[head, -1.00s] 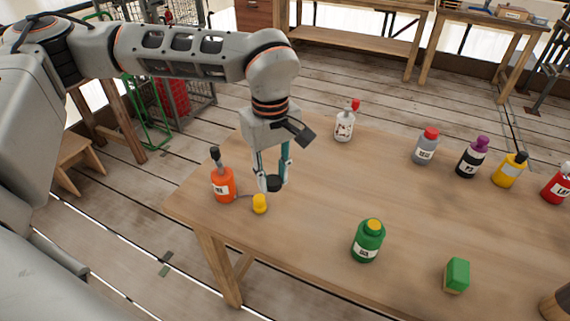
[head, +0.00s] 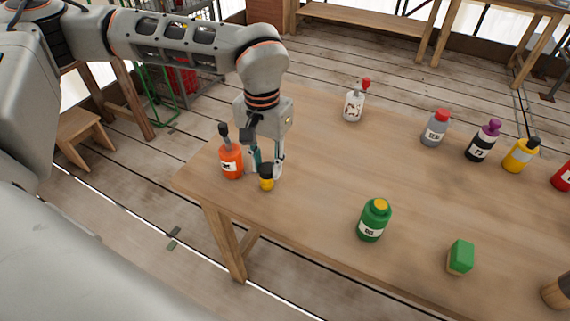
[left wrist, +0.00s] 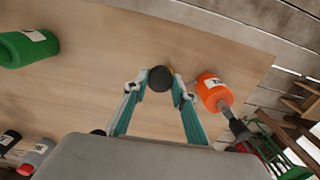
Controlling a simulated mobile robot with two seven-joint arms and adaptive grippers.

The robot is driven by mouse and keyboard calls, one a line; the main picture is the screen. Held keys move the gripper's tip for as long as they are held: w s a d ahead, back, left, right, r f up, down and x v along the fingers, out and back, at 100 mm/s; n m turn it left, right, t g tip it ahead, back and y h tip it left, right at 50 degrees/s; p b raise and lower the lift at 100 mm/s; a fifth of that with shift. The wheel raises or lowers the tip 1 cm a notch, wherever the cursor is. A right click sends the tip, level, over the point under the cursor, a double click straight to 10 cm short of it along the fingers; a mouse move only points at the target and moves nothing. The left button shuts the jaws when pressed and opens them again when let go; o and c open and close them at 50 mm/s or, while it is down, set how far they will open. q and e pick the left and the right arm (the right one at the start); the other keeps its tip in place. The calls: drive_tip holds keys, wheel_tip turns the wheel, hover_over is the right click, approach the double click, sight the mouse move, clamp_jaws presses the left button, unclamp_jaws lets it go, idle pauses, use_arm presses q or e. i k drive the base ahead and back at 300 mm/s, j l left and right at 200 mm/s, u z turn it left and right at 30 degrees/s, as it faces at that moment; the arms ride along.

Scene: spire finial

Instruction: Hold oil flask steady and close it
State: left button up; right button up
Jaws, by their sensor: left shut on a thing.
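My left gripper (head: 265,167) is shut on a black round cap (head: 266,170); the cap also shows between the fingertips in the left wrist view (left wrist: 160,78). In the head view the cap sits directly above a small yellow piece (head: 267,184) on the table; I cannot tell if they touch. The yellow piece is hidden in the left wrist view. An orange bottle (head: 231,162) with a dark spout stands just left of the gripper. A green bottle (head: 371,224) with a yellow top stands upright to the right. Labels are too small to tell which is the oil flask. My right gripper is out of view.
On the wooden table (head: 310,165) stand a white bottle (head: 353,107), a grey bottle (head: 434,131), a black bottle (head: 480,145), a yellow bottle (head: 517,157) and a green block (head: 460,256). The table's middle is clear. Its left edge is near my gripper.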

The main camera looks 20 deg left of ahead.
sight(376, 213)
drive_tip(key=k, duration=0.65)
drive_tip(key=z, duration=1.25)
drive_tip(key=i+j, duration=0.1)
drive_tip(key=j, duration=1.95)
